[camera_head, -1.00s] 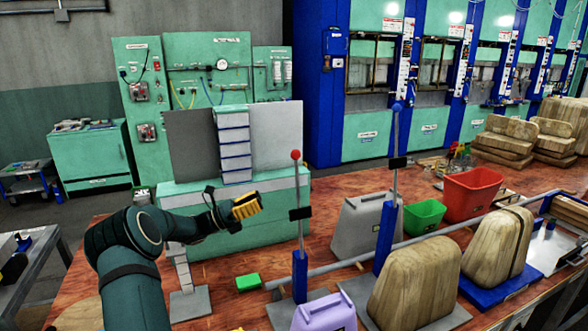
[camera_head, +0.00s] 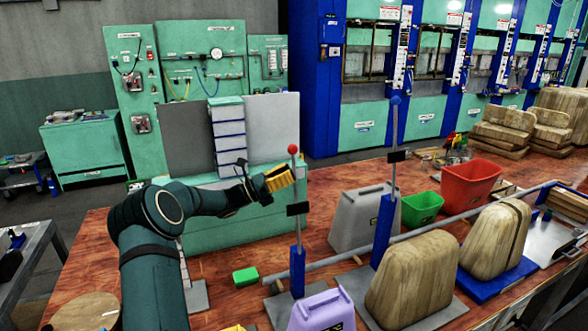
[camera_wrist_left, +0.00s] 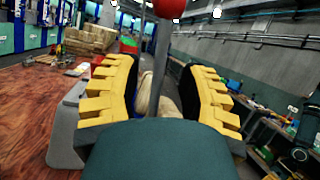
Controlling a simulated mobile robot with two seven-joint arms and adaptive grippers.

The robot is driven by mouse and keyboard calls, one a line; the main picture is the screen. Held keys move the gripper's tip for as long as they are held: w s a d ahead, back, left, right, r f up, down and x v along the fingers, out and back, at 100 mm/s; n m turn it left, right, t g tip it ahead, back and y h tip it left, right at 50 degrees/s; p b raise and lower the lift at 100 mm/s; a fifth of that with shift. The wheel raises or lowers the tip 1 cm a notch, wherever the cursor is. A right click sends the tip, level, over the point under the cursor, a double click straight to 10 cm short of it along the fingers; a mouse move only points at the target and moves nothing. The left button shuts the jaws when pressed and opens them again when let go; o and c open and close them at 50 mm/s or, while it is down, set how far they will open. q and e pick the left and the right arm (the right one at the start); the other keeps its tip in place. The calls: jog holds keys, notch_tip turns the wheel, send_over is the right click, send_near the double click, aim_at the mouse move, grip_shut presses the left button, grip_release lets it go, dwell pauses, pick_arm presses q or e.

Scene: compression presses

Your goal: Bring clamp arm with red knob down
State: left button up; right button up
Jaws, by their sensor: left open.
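The clamp arm with the red knob (camera_head: 293,149) is a thin grey rod standing almost upright from a blue post (camera_head: 298,270), with a black block (camera_head: 298,209) partway up. My left gripper (camera_head: 280,178) is just left of the rod, a little below the knob, in the head view. In the left wrist view its yellow-padded fingers (camera_wrist_left: 158,85) are open, with the rod between them in the picture and the red knob (camera_wrist_left: 168,8) at the top edge. I cannot tell whether either finger touches the rod. My right gripper is not in view.
A second upright clamp arm with a blue knob (camera_head: 396,100) stands to the right. A long grey bar (camera_head: 430,228) crosses the bench. Wooden moulds (camera_head: 410,278), a lilac mould (camera_head: 322,312), a green block (camera_head: 245,276) and red (camera_head: 470,183) and green (camera_head: 421,208) bins surround it.

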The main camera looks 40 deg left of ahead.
pick_arm(q)
jog(key=shift+x, duration=1.15)
grip_shut()
